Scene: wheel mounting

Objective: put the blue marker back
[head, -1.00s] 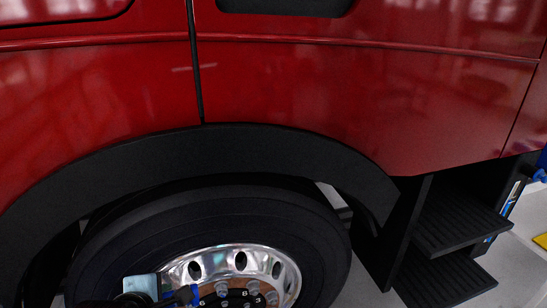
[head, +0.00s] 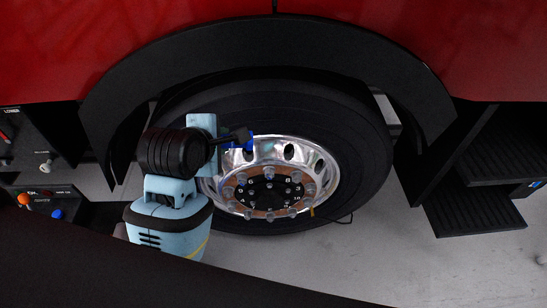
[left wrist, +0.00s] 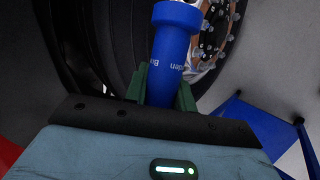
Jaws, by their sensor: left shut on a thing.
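My left gripper (head: 240,142) is in front of the upper left of the wheel in the head view. It is shut on the blue marker (left wrist: 172,55), a blue cylinder with white lettering, which stands up from between the dark green fingers in the left wrist view. In the head view only a small blue part of the marker (head: 249,146) shows beside the dark fingers, and the rest is hidden. The wheel's shiny rim (head: 322,165) has a ring of studs and numbers around its dark hub (head: 268,190). My right gripper is not in view.
The black tyre (head: 365,150) sits under a black fender (head: 275,33) of the red truck. Dark steps (head: 475,208) stand at the right. At the left is a dark panel with an orange and a blue knob (head: 57,214).

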